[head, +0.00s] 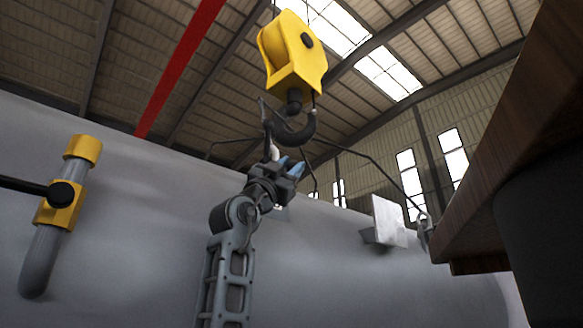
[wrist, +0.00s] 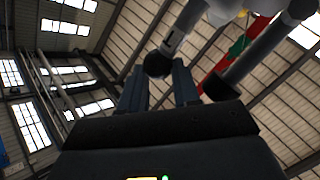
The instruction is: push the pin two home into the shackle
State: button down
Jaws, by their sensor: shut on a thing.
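My gripper (head: 287,168) is raised below the crane hook in the head view, its blue fingers pointing up. In the wrist view its two fingers (wrist: 160,88) stand apart with a dark round knob between their tips. The knob ends a grey rod, which looks like pin two (wrist: 157,64); my gripper appears shut on it. In the head view the pin cannot be made out clearly. A small pale fitting (head: 274,152) hangs just above the fingers. Whether it is the shackle, and how far the pin sits in it, I cannot tell.
A yellow hook block (head: 293,58) with a dark hook (head: 296,132) hangs above my gripper, and thin dark sling legs spread from it. Behind is the large grey shell (head: 130,210). A pale plate (head: 389,221) and another shackle (head: 425,231) are at right, beside a brown edge (head: 500,170).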

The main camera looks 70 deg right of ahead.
jog(key=shift+w+d, duration=0.25)
jog(key=shift+w, duration=0.15)
jog(key=c, duration=0.7)
grip_release()
jog(key=shift+c, duration=0.2)
jog(key=shift+w+f, duration=0.1)
